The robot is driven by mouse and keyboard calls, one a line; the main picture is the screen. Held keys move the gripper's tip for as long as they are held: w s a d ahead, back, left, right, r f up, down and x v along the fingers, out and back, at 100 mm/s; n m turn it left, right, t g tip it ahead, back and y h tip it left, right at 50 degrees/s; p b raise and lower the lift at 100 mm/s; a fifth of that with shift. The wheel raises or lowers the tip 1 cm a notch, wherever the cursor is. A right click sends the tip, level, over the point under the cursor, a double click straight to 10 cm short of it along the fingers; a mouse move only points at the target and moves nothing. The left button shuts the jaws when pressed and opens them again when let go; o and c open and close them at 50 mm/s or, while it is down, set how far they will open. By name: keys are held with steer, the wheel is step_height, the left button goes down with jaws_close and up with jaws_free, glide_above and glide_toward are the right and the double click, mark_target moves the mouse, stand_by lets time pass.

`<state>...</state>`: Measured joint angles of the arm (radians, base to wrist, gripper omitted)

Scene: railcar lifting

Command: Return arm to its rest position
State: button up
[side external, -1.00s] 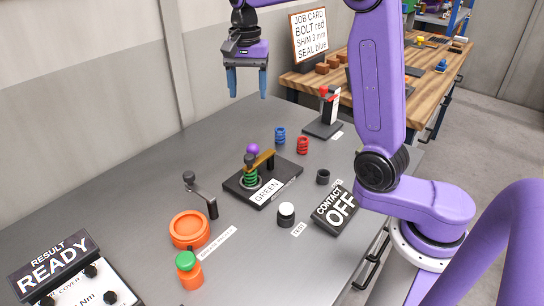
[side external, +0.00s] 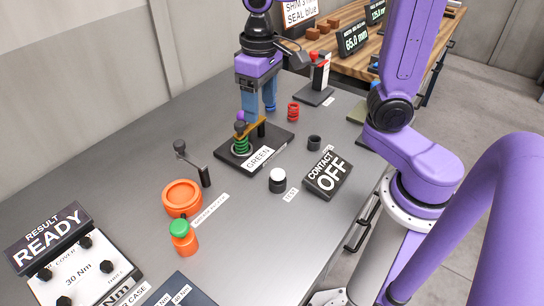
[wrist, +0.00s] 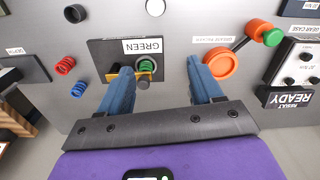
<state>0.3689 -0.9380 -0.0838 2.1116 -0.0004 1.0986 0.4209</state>
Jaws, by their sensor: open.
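My gripper (side external: 260,108) points down with its two blue fingers apart and nothing visible between them. In the side view it appears just above and behind the black plate (side external: 280,138) labelled GREEN. In the wrist view the fingers of my gripper (wrist: 162,70) spread wide, and the left one overlaps the yellow arm (wrist: 144,72). The green spring (wrist: 147,69) lies between the fingers in that view. Contact between finger and arm cannot be told.
A red spring (side external: 293,112) stands right of my gripper; a blue spring (wrist: 78,90) shows in the wrist view.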

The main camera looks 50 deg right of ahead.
steer(key=s+d+f+n, duration=0.2)
steer(key=s+n, duration=0.3)
steer(key=s, duration=0.4)
steer(key=s+d+f+n, duration=0.1)
steer(key=s+f+n, duration=0.2)
steer(key=s, duration=0.6)
steer(key=n, duration=0.2)
steer(key=shift+d+n, duration=0.4)
